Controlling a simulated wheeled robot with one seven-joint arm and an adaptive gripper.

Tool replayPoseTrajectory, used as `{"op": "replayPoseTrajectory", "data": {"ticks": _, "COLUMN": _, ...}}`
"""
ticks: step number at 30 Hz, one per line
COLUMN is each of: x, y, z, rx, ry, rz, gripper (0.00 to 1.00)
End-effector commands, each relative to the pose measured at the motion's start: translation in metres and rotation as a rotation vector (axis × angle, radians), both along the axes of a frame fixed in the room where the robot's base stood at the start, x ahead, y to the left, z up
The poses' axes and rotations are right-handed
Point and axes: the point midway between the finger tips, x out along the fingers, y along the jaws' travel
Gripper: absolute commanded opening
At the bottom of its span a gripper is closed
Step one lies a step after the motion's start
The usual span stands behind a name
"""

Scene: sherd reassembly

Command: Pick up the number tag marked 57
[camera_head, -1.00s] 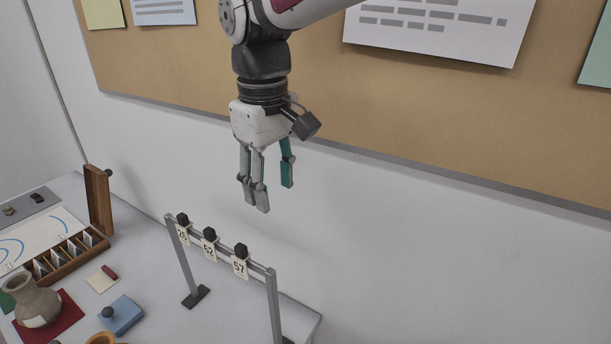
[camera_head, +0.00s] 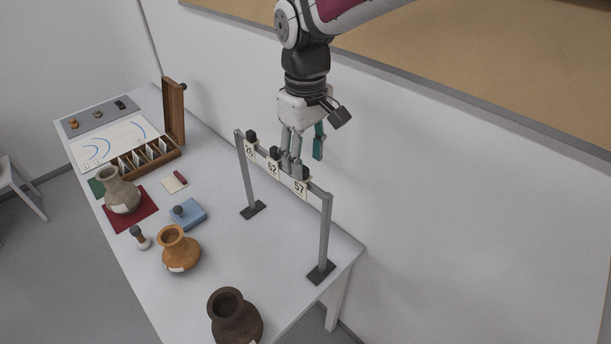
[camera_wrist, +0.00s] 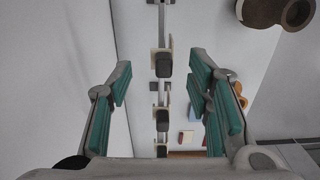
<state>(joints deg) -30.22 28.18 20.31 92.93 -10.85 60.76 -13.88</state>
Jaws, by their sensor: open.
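The tag marked 57 (camera_head: 300,189) hangs at the right end of a grey rail, under a dark knob (camera_head: 306,173). Tags marked 62 (camera_head: 272,168) and what looks like 25 (camera_head: 249,150) hang left of it. My gripper (camera_head: 303,161) is open, pointing down just above the rail by the 57 knob. Its fingers partly cover the rail between 62 and 57. In the wrist view, my open teal-padded fingers (camera_wrist: 161,72) stand either side of the rail line, with the topmost knob (camera_wrist: 165,63), apparently 57's, between the tips. I see no contact.
The rail stand (camera_head: 325,240) rises from a white table near the wall. A dark vase (camera_head: 236,318), an orange vase (camera_head: 178,250), a grey-brown vase (camera_head: 121,192) and a blue box (camera_head: 189,214) stand left of it. A wooden slotted rack (camera_head: 150,158) is farther back.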

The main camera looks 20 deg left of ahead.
Motion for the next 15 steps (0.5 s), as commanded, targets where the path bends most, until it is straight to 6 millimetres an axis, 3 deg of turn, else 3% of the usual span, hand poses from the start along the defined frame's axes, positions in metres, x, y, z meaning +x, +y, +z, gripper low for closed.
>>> {"op": "replayPoseTrajectory", "data": {"ticks": 9, "x": -0.003, "y": 0.003, "z": -0.042, "rx": -0.003, "ry": 0.003, "rz": 0.001, "gripper": 0.46}}
{"op": "replayPoseTrajectory", "data": {"ticks": 15, "x": -0.002, "y": 0.003, "z": -0.049, "rx": 0.0, "ry": 0.0, "rz": 0.0, "gripper": 0.46}}
